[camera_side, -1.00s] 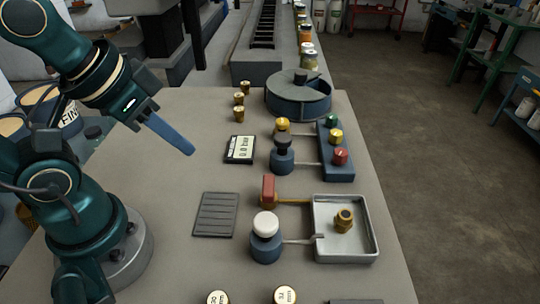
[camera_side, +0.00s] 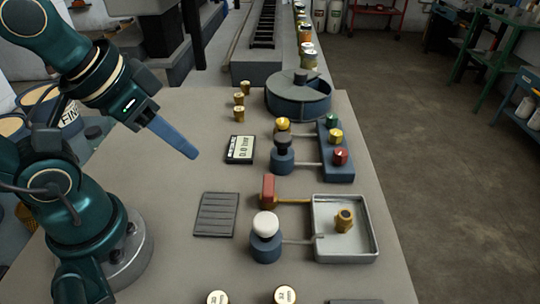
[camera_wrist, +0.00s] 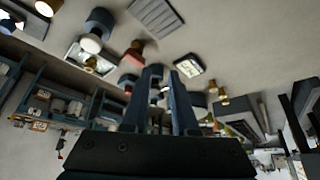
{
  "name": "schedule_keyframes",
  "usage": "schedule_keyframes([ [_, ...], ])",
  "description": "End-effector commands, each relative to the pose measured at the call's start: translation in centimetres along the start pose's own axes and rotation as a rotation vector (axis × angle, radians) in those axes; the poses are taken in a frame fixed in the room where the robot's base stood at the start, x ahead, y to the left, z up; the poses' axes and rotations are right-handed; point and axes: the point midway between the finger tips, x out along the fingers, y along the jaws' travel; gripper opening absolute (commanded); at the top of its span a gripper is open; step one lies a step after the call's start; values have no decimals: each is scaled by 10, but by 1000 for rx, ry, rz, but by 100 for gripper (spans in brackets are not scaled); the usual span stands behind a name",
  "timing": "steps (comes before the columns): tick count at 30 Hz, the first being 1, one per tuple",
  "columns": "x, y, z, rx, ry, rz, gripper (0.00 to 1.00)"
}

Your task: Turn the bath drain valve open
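A pale square bath (camera_side: 371,250) stands at the right edge of the bench with a brass fitting (camera_side: 344,220) in it. A white-topped valve (camera_side: 265,238) on a dark blue body joins it by a grey pipe. A red block (camera_side: 268,191) joins it by a brass pipe. I cannot tell which is the drain valve, or its setting. Both also show in the wrist view, the white knob (camera_wrist: 91,43) and the red block (camera_wrist: 134,52). My gripper (camera_side: 194,155) hangs left of them, above the bench, touching nothing. In the wrist view its fingers (camera_wrist: 160,82) are apart and empty.
A ribbed grey mat (camera_side: 214,214) lies left of the bath. A round dark vessel (camera_side: 299,98) and brass pieces (camera_side: 239,99) stand farther back.

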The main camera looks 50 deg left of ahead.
Motion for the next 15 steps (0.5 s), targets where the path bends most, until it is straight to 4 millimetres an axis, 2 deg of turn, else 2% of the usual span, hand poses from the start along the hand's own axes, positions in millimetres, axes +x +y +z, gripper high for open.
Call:
schedule_keyframes([
  [1, 0, 0, 1, 16, -3, 0, 50],
  [5, -8, 0, -14, 118, 14, 0, 99],
  [10, -8, 5, -41, 282, -38, 18, 100],
  [15, 6, 14, -66, 444, -121, 53, 100],
])
